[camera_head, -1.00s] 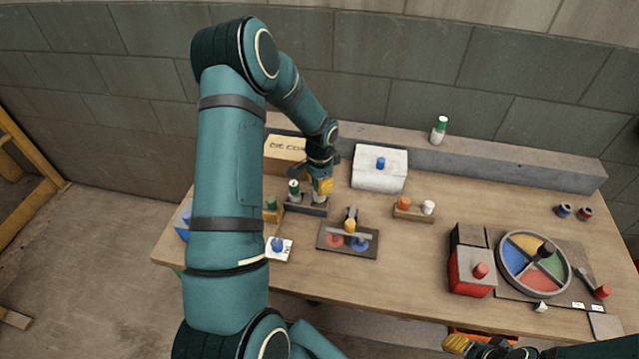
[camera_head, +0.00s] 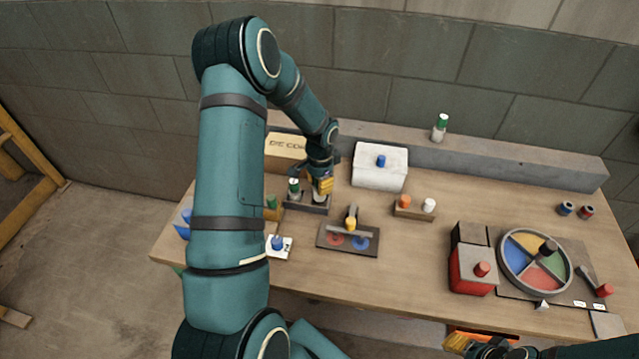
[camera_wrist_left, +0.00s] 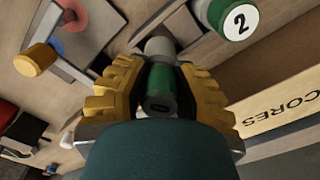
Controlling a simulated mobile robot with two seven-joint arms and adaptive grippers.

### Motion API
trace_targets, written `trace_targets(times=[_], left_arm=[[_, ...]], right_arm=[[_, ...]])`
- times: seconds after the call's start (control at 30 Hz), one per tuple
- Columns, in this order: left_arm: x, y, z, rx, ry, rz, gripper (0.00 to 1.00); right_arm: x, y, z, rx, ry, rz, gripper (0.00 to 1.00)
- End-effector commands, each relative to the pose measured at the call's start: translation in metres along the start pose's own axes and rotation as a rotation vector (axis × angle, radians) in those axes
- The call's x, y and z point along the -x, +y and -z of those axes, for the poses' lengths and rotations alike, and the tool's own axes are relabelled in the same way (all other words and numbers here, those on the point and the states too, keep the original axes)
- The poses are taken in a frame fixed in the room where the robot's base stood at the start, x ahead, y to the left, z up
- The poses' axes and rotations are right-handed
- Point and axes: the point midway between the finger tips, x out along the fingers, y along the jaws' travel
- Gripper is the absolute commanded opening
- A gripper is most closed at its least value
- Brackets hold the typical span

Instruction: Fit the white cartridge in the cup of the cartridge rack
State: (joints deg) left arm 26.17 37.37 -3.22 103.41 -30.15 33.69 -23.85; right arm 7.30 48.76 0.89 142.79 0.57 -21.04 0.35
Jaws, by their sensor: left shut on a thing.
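My left gripper (camera_head: 324,186) is shut on the green end of a cartridge, above the right part of the dark grey cartridge rack (camera_head: 304,208). In the left wrist view the white cartridge (camera_wrist_left: 162,82) stands between the yellow fingers (camera_wrist_left: 160,90), with its pale end pointing away from the wrist. Whether that end is inside a cup or just above it, I cannot tell. Another green and white cartridge (camera_head: 294,187) stands at the rack's left; its white top (camera_wrist_left: 238,20) carries a 2. My right gripper (camera_head: 470,346) is at the bottom edge, its fingers partly cut off.
A box lettered CORES (camera_head: 285,150) is behind the rack. A dark tray with a yellow knob (camera_head: 349,238) is in front. A white box (camera_head: 380,168) and a wooden block with pegs (camera_head: 412,213) stand to the right. A green-capped cartridge (camera_head: 440,128) stands on the back ledge.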

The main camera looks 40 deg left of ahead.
Motion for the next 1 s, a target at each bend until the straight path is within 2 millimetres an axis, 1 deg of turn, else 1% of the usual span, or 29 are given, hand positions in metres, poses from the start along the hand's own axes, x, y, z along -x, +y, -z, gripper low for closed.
trace_targets(times=[0.27, 1.0], left_arm=[[0.000, 0.000, 0.000, 0.000, 0.000, 0.000, 0.00], [-0.012, 0.000, 0.000, 0.000, 0.000, 0.000, 0.00]], right_arm=[[0.000, 0.000, 0.000, 0.000, 0.000, 0.000, 0.47], [-0.008, 0.003, -0.001, 0.000, 0.000, 0.000, 0.47]])
